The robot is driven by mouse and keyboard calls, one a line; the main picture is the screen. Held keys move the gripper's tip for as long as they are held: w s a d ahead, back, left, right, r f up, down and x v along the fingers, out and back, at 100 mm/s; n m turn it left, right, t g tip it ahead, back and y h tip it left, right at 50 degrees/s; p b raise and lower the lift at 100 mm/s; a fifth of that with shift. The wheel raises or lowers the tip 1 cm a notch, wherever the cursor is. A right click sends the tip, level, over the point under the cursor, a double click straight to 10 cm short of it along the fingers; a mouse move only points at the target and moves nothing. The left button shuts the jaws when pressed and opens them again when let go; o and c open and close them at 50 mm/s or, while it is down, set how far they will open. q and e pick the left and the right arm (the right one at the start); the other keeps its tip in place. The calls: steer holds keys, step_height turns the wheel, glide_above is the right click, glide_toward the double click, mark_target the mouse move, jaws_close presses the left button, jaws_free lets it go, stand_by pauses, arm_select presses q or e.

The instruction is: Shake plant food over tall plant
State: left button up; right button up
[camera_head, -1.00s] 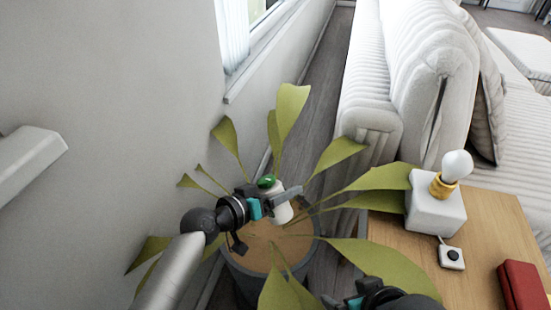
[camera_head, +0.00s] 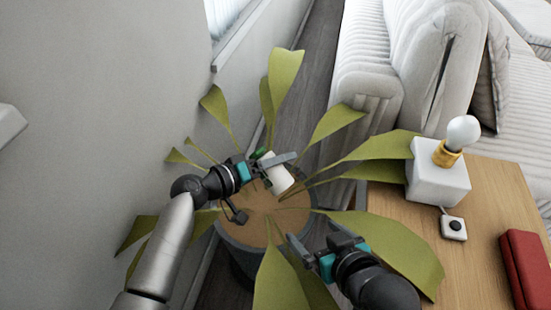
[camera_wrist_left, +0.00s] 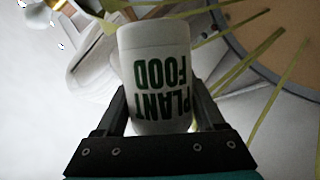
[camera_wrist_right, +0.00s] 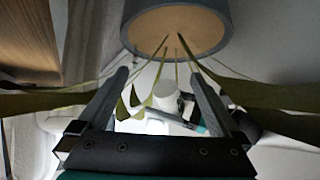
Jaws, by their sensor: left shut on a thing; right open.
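The tall plant (camera_head: 285,75) has long green leaves and stands in a grey pot (camera_head: 240,255) with brown soil. My left gripper (camera_head: 272,172) is shut on the white plant food bottle (camera_head: 279,181), among the leaves and above the pot. The green cap shows at the bottle's upper left in the head view, and the bottle is tilted. In the left wrist view the bottle (camera_wrist_left: 157,75) sits between both fingers, its PLANT FOOD label upside down. My right gripper (camera_head: 318,246) is open and empty in front of the pot; its fingers (camera_wrist_right: 165,95) frame the bottle from a distance.
A wooden side table (camera_head: 490,205) at the right bears a white lamp (camera_head: 437,185) with a bare bulb, a small switch box (camera_head: 453,228) and a red case (camera_head: 526,270). A pale sofa (camera_head: 385,75) stands behind. A wall (camera_head: 90,90) bounds the left.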

arm_select(q)
steer(key=shift+s+d+f+n+g+h+b, duration=0.15)
steer(key=shift+f+n+g+h+b, duration=0.2)
steer(key=shift+f+n+b, duration=0.35)
step_height(320, 180, down, 3)
steer(key=n+h+b, duration=0.1)
steer(key=n, duration=0.3)
steer(key=n+h+b, duration=0.1)
steer(key=n+h, duration=0.1)
steer(key=n, duration=0.2)
steer(key=shift+s+d+f+n+h, duration=0.1)
steer(key=shift+f+n+h, duration=0.1)
steer(key=shift+n+h, duration=0.1)
arm_select(e)
steer(key=a+r+t+y, duration=0.3)
steer(key=a+t, duration=0.2)
steer(key=t, duration=0.1)
steer(key=shift+a+r+m+t, duration=0.2)
steer(key=shift+m+t, duration=0.1)
steer(key=shift+m, duration=0.1)
